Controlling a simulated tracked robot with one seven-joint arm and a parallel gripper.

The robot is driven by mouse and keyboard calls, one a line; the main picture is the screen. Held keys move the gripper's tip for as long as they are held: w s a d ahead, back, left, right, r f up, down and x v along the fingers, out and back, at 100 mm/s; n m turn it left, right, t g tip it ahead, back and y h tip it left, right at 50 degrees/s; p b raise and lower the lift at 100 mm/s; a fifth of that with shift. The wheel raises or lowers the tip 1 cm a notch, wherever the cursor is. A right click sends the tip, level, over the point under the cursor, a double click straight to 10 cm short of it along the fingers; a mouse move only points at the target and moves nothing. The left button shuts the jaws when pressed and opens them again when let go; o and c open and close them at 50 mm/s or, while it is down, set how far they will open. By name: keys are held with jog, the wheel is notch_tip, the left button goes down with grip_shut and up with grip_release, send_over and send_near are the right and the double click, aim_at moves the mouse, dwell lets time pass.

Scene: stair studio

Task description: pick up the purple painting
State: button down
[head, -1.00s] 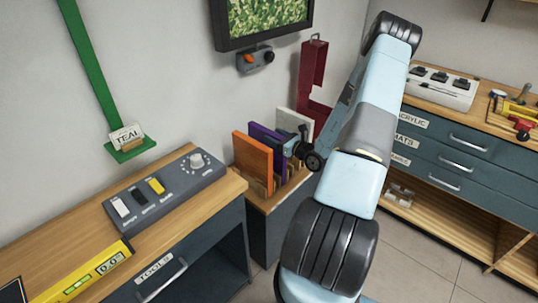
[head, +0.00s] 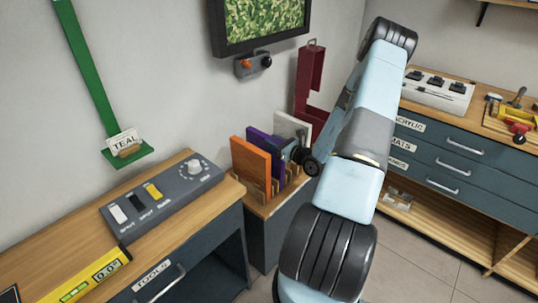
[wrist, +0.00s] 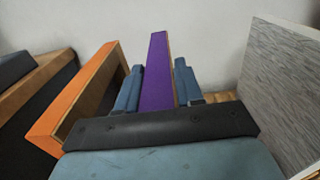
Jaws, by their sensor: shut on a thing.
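The purple painting (head: 262,144) stands upright in a wooden slotted rack (head: 260,205), between an orange painting (head: 250,160) and a white-grey one (head: 292,127). In the wrist view the purple painting (wrist: 158,75) shows edge-on between the two blue fingers of my gripper (wrist: 158,88), which is shut on it. In the head view my gripper (head: 290,150) is at the painting's right side, partly hidden by my wrist. The painting's lower part is hidden behind the orange one and the rack.
The orange painting (wrist: 75,105) is close on the left in the wrist view, and the grey-white panel (wrist: 280,85) is at the right. A workbench (head: 60,235) with a control box (head: 160,192) stands left.

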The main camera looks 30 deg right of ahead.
jog(key=shift+s+d+r, duration=0.1)
jog(key=shift+s+r, duration=0.1)
jog(key=shift+r, duration=0.35)
notch_tip(320, 180, up, 11)
jog(key=v, duration=1.9)
jog(key=shift+s+f, duration=0.2)
jog(key=shift+s, duration=0.15)
